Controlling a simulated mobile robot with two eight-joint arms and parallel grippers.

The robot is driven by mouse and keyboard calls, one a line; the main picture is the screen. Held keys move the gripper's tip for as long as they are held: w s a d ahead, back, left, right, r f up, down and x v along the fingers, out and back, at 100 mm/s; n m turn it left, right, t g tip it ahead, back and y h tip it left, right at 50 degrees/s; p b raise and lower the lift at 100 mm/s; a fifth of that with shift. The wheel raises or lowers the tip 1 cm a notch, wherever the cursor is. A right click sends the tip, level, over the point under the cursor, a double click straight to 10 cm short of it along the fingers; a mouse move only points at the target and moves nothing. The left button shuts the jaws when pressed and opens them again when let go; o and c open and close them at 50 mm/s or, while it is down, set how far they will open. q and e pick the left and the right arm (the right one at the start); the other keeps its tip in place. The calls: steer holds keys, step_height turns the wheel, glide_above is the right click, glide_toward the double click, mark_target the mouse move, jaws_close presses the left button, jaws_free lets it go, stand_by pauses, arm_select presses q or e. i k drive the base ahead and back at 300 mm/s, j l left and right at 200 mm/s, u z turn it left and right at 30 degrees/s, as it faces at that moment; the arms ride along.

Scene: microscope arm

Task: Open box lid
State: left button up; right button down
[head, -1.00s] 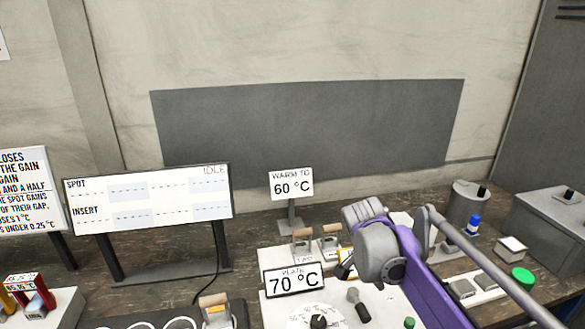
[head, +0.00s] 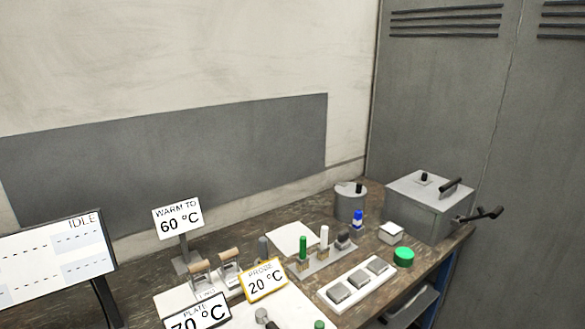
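A grey metal box (head: 409,218) stands at the right end of the bench, against the grey cabinet. Its flat lid (head: 408,187) looks closed. A small dark knob (head: 424,178) stands on the lid, and a dark bar handle (head: 451,186) is at its right side. A dark lever (head: 482,214) sticks out to the right near the box's right side; I cannot tell how it is attached. Neither of my grippers is in view.
A grey round pot (head: 350,205) stands left of the box. A small white-topped block (head: 391,233), a green cap (head: 403,257) and a blue-capped vial (head: 358,222) are in front. A white tray (head: 333,299) holds grey blocks. The bench edge runs just right of these.

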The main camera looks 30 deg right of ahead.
mark_target(441, 196)
steer(key=z, duration=2.05)
steer(key=u, duration=0.5)
steer(key=i+l+u, duration=0.15)
steer(key=l+u, duration=0.35)
steer(key=i+l+u, duration=0.1)
steer(key=l+u, duration=0.2)
steer(key=u, duration=0.2)
steer(key=l+u, duration=0.4)
steer(key=l, duration=1.2)
steer(key=k+l+u, duration=0.1)
steer(key=l, duration=0.4)
steer(key=l+u, duration=0.1)
steer(key=l, duration=0.45)
steer(key=k+l, duration=0.15)
steer(key=l, duration=0.35)
